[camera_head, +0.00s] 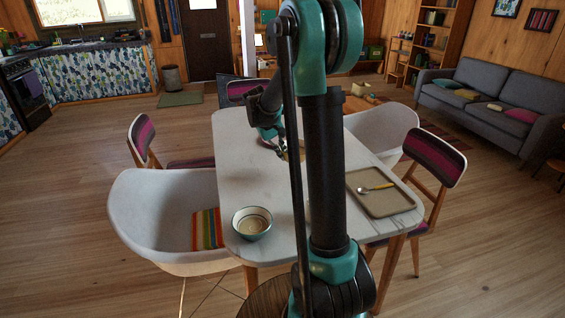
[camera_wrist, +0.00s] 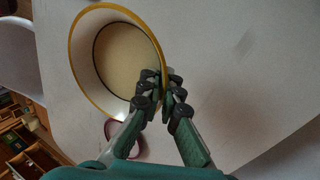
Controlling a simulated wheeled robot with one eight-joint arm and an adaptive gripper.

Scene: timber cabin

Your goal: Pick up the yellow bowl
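The yellow bowl (camera_wrist: 88,98) shows in the wrist view, with a yellow rim, a cream inside and a dark ring around its bottom. My gripper (camera_wrist: 161,82) is at the bowl's right rim, with one finger inside and the other outside. The fingers are close together and look shut on the rim. In the head view my gripper (camera_head: 283,152) is over the far part of the white table (camera_head: 235,140), and my arm hides most of the bowl there. I cannot tell whether the bowl touches the table.
A pale bowl with a dark rim (camera_head: 252,223) stands at the table's near left corner. A tray (camera_head: 393,202) with a spoon (camera_head: 377,188) lies at the right. A reddish ring-shaped thing (camera_wrist: 136,146) is below the bowl in the wrist view. Chairs surround the table.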

